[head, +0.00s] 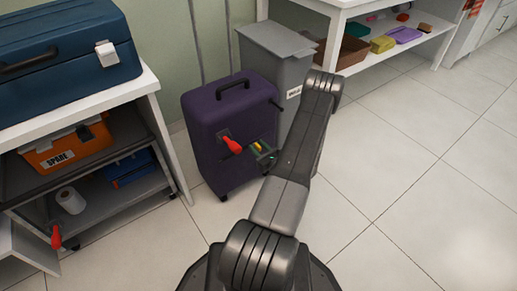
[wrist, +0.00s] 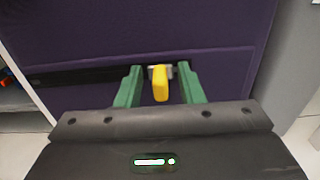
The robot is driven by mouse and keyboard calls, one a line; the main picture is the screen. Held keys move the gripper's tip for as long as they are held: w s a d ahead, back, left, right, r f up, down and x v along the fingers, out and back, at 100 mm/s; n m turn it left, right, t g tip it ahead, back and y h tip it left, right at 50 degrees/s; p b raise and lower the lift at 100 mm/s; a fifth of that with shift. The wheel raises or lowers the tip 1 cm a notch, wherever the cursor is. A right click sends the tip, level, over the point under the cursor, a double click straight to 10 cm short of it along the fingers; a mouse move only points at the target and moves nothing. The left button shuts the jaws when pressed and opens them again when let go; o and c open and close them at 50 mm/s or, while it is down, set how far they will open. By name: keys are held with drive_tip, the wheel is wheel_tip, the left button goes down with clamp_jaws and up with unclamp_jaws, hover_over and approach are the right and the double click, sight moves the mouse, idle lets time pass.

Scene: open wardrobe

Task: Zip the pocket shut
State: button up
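A purple suitcase (head: 205,112) stands upright on the floor, and its front fills much of the wrist view (wrist: 70,35). A dark band (wrist: 75,76) runs along the pocket line, left of a yellow zip pull (wrist: 160,84). The yellow pull hangs from a small metal slider and also shows in the head view (head: 258,146). My gripper (wrist: 158,72) has its green fingers apart, one on each side of the pull. Gaps show between the pull and both fingers. In the head view my gripper (head: 264,155) is at the suitcase front, partly hidden by my arm.
A red piece (head: 232,145) shows on the suitcase front, left of the pull. A grey bin (head: 283,75) stands behind right. A white shelf unit (head: 150,78) with a blue case (head: 75,60) is at left. Open tiled floor (head: 420,160) lies to the right.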

drive_tip(key=shift+c, duration=0.2)
clamp_jaws()
